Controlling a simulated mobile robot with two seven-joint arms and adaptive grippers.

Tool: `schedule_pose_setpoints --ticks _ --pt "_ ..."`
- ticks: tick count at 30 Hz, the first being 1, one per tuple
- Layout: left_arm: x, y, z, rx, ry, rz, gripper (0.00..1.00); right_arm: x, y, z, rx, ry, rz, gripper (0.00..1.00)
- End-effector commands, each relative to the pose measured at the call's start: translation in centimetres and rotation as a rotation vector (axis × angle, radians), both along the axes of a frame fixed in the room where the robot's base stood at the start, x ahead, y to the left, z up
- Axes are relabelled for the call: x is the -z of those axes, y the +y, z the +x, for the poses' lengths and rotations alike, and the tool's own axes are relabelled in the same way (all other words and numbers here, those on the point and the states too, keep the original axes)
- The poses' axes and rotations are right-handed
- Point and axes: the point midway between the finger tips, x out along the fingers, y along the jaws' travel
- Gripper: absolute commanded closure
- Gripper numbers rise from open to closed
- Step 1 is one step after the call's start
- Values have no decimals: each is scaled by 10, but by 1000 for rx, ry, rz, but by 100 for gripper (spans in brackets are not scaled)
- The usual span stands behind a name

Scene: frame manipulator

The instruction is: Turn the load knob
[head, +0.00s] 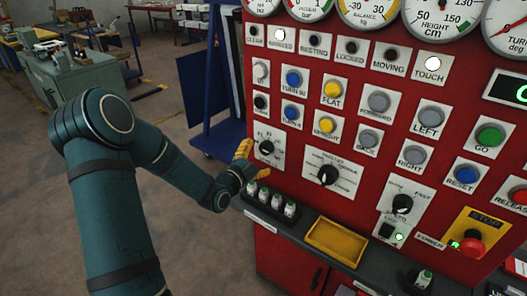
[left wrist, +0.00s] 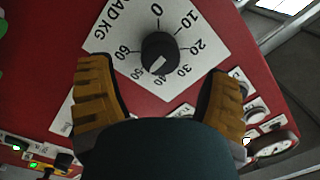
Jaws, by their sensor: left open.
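The load knob (left wrist: 158,48) is a round black knob on a white plate (left wrist: 188,72) marked LOAD KG, with numbers from 0 to 60 around it. Its white pointer mark is toward the 40 and 50 side. In the head view the knob (head: 266,147) is at the left edge of the red panel, its plate partly hidden by my gripper. My left gripper (head: 247,160) is open beside it. In the left wrist view the yellow fingers (left wrist: 160,68) stand wide on either side of the knob, apart from it. My right gripper is not in view.
The red panel (head: 285,212) carries other knobs, such as the black one (head: 328,174) to the right, and several buttons. A dark ledge with small bottles (head: 277,204) and a yellow tray (head: 334,242) lies below. A blue rack (head: 205,100) stands left of the panel.

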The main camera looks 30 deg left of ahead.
Motion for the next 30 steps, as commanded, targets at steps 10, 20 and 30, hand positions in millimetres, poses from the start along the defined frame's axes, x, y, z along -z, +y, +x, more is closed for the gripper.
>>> schedule_pose_setpoints --ticks 10,20,30 --pt "1 2 -64 -2 1 0 22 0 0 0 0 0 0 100" --pt "1 2 -79 -1 1 0 22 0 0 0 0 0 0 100" --pt "1 2 -79 -1 1 0 22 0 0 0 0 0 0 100"
